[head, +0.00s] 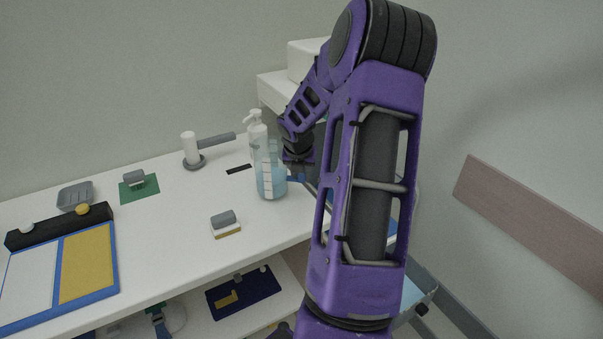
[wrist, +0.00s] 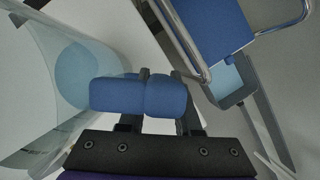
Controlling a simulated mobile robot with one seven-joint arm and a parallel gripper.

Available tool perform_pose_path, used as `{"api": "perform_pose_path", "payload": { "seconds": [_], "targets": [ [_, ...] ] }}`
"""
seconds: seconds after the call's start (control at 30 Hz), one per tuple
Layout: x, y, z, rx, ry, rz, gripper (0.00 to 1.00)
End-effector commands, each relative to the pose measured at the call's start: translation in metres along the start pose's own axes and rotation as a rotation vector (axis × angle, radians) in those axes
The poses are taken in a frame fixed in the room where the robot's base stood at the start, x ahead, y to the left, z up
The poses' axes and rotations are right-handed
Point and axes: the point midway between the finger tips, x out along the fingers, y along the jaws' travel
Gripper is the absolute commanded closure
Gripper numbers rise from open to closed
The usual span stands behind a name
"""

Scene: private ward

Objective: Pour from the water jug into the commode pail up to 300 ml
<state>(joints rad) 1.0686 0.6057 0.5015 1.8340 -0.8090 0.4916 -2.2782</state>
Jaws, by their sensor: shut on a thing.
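The water jug (head: 270,183) is clear with a pale scale strip and light blue water in it. It stands upright near the right edge of the white counter. My gripper (head: 297,176) is at its right side, partly hidden by my arm. In the wrist view my gripper (wrist: 161,76) is shut on the jug's blue handle (wrist: 138,96), with the clear jug wall (wrist: 40,70) to the left. A blue-seated metal-framed chair (wrist: 208,28), apparently the commode, shows at upper right. A light blue surface under it (wrist: 227,82) may be the pail; its inside is hidden.
A white pump bottle (head: 257,130) stands just behind the jug. A grey-topped block (head: 226,224) lies in front of it. A white cylinder with a grey arm (head: 191,148) and a blue-framed board (head: 60,275) are farther left. A wall rail (head: 515,205) is at right.

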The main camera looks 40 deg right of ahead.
Motion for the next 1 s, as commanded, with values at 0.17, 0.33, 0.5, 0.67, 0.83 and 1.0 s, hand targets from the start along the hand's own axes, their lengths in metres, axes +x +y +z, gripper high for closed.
{"api": "perform_pose_path", "payload": {
  "seconds": [0.17, 0.33, 0.5, 0.67, 0.83, 1.0],
  "targets": [
    [-0.002, 0.001, 0.002, 0.001, -0.003, 0.001, 1.0],
    [-0.002, 0.001, 0.002, 0.001, -0.003, 0.001, 1.0],
    [0.0, 0.001, 0.001, 0.0, -0.002, 0.001, 1.0],
    [0.004, 0.001, -0.001, 0.0, -0.002, 0.001, 1.0],
    [0.008, 0.001, -0.003, 0.0, -0.002, 0.001, 1.0],
    [0.009, 0.0, -0.003, 0.001, -0.003, 0.001, 1.0]
  ]
}}
